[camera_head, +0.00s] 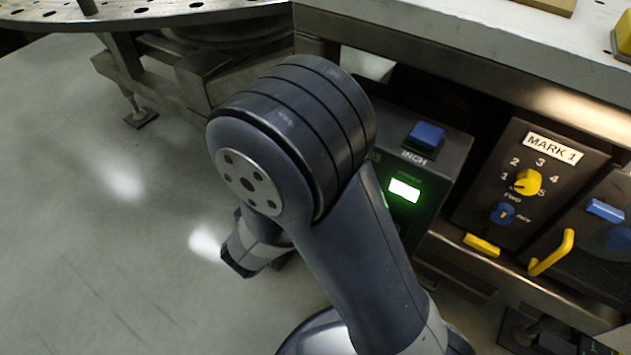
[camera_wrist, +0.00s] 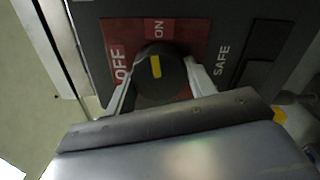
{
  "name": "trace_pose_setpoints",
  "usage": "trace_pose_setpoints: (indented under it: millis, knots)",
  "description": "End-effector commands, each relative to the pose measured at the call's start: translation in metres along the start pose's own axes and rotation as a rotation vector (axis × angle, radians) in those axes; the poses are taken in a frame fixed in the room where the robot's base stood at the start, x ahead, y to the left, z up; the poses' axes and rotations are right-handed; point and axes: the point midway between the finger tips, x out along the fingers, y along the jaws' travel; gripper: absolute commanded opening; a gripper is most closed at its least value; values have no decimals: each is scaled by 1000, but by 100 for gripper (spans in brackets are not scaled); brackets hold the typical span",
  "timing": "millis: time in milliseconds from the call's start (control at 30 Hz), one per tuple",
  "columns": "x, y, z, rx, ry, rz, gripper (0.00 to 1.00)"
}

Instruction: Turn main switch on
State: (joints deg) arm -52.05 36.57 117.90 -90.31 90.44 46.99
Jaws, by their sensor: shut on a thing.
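In the wrist view the main switch is a round black knob (camera_wrist: 161,76) with a yellow mark, on a red plate (camera_wrist: 121,34). OFF is printed to the left and ON above. The yellow mark stands nearly upright, in line with ON. My gripper (camera_wrist: 160,82) is shut on the knob, with one pale finger on each side. The lower part of the knob is hidden by my gripper's body. In the head view my arm covers the switch and gripper. A green light (camera_head: 404,190) glows on the dark panel beside my arm.
A blue INCH button (camera_head: 426,135) sits above the green light. To the right are the MARK 1 box (camera_head: 529,196) with a yellow dial (camera_head: 528,182) and a yellow handle (camera_head: 555,255). A grey bench top (camera_head: 480,42) overhangs them. Open floor lies to the left.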

Motion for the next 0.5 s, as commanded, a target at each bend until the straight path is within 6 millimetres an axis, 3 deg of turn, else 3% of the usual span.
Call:
trace_pose_setpoints:
  millis: [500]
  knots:
    - [0,-1,0,160,-2,-2,29]
